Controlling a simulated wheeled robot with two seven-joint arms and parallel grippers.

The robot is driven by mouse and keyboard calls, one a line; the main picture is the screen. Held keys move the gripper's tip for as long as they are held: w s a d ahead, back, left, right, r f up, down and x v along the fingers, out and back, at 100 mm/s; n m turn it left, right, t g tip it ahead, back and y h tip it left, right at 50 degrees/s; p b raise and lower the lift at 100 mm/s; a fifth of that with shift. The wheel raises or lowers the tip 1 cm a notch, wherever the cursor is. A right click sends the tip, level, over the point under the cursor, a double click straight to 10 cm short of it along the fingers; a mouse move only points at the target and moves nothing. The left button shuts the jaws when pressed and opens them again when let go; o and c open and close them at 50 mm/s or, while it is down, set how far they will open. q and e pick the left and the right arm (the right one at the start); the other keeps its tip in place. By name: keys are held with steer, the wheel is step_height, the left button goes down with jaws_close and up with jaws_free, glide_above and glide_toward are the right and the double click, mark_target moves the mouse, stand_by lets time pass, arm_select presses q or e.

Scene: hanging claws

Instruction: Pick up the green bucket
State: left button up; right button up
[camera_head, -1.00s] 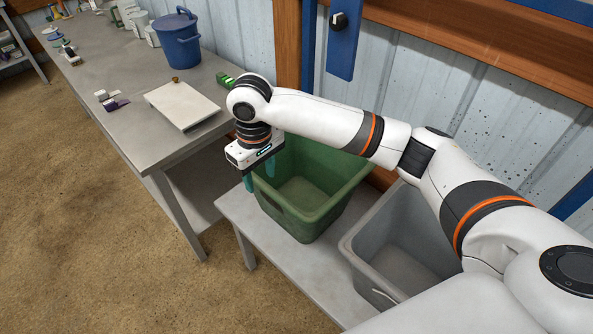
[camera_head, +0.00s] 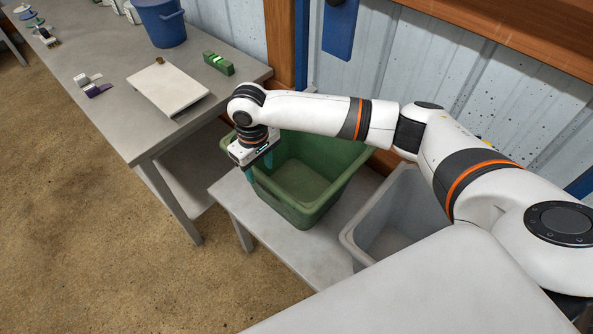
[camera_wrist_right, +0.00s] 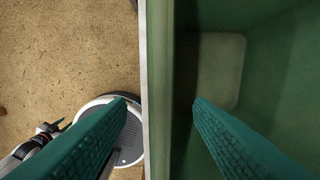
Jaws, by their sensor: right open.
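The green bucket (camera_head: 300,207) is an open, rectangular tub standing upright on the low grey bench, empty as far as I see. My right gripper (camera_head: 259,170) points down at its left rim, with teal fingers open. In the right wrist view the bucket's rim (camera_wrist_right: 159,60) runs between the two fingers of the gripper (camera_wrist_right: 158,103). One finger is on the outer side, over the floor, and the other is over the inside. Neither finger clearly touches the wall. My right forearm hides part of the bucket's back rim. My left gripper is not in view.
A grey bin (camera_head: 375,244) stands close to the right of the green bucket on the low bench (camera_head: 262,232). A taller table (camera_head: 128,122) at the left holds a white board (camera_head: 166,90), a blue bucket (camera_head: 165,25) and a green block (camera_head: 218,63). The wall is behind.

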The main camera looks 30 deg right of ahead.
steer(key=shift+f, duration=1.3)
jaws_close()
steer(key=shift+w+r, duration=0.1)
steer(key=shift+r, duration=0.05)
stand_by(0.4)
